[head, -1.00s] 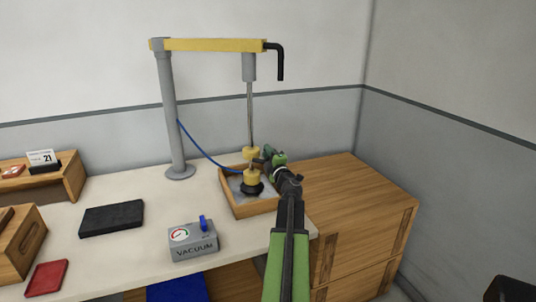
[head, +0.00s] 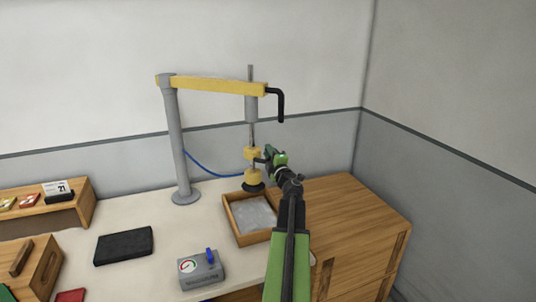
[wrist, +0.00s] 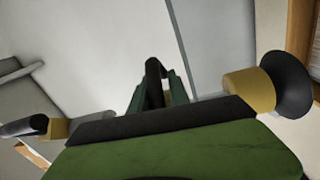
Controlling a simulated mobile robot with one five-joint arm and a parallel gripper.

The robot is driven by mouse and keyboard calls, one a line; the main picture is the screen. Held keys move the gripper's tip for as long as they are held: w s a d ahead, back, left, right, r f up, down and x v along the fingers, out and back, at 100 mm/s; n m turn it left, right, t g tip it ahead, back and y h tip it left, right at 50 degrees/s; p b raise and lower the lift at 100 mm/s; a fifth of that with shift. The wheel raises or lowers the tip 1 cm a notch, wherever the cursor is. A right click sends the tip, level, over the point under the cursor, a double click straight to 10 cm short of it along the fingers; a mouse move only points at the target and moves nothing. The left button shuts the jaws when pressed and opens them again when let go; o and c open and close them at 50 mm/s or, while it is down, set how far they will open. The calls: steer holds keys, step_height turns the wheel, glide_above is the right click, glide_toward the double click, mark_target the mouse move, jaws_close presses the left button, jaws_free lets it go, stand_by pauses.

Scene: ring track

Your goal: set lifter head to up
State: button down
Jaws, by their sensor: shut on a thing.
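The lifter head (head: 254,177) is a yellow body with a black suction cup under it, on a thin vertical rod below the yellow boom (head: 215,85). It hangs above the wooden tray, and the rod sticks up above the boom. My gripper (head: 266,158) is at the head's right side, shut on its dark handle. In the wrist view my gripper (wrist: 158,88) closes around a dark bar, the handle (wrist: 153,72). The head's yellow part and black cup (wrist: 285,85) show at the right there. The exact contact is partly hidden by the fingers.
The wooden tray (head: 233,226) with a grey sheet (head: 254,213) sits below the head. A grey post (head: 177,145) carries the boom. A vacuum box (head: 202,272) with a blue lever and a black slab (head: 123,246) lie on the table. A wooden cabinet (head: 345,225) stands at right.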

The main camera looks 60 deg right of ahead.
step_height(320, 180, up, 4)
steer(key=shift+s+d+f+p, duration=0.15)
steer(key=shift+p, duration=0.85)
steer(key=shift+f, duration=0.1)
steer(key=c, duration=1.4)
jaws_free()
steer(key=shift+s, duration=0.1)
steer(key=shift+o, duration=0.2)
